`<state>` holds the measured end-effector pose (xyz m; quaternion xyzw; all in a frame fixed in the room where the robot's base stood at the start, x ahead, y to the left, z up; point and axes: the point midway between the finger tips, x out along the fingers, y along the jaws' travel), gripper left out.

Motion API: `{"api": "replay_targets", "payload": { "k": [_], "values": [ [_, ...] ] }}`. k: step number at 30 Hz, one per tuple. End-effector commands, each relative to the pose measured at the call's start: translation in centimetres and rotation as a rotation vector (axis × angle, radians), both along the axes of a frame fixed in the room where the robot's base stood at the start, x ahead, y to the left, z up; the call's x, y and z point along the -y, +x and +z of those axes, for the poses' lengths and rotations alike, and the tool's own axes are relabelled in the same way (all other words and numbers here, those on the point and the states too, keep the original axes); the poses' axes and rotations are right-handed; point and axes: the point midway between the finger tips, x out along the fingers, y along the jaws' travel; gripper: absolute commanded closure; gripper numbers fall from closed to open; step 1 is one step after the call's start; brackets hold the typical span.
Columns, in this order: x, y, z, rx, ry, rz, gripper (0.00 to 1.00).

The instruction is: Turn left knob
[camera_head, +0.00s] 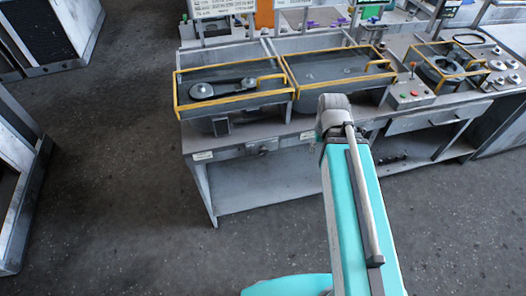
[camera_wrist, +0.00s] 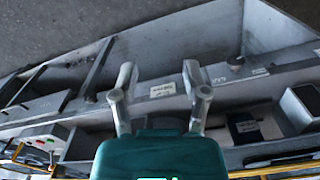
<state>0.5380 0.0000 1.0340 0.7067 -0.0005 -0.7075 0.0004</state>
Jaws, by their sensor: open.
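The grey workbench (camera_head: 232,143) carries its controls along the front edge. A small dark knob (camera_head: 264,150) sits on that front edge, left of my arm; what appears to be the same knob (camera_wrist: 236,60) shows right of my gripper in the wrist view. My gripper (camera_wrist: 158,70) is open and empty, its two fingers spread in front of the bench's front panel. A white label (camera_wrist: 162,90) shows between the fingers. The gripper is apart from the knob. In the head view my arm hides the gripper and part of the bench front.
A red and green button box (camera_head: 411,92) is to the right. The lower shelf (camera_head: 265,195) is empty. Floor (camera_head: 110,210) is clear at left.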

Motion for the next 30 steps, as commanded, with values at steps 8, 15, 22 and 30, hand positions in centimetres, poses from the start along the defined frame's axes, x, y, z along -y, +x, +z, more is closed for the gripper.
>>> {"api": "replay_targets", "payload": {
  "k": [8,15,22,30],
  "values": [
    [-1.6,2.0,-0.8,0.000,0.000,0.030,0.05],
    [-6.2,6.8,-2.7,0.000,0.001,0.108,0.05],
    [-13.3,11.2,-4.7,0.000,0.001,0.207,0.05],
    [-18.4,13.3,-5.7,0.001,0.001,0.271,0.05]
  ]
}}
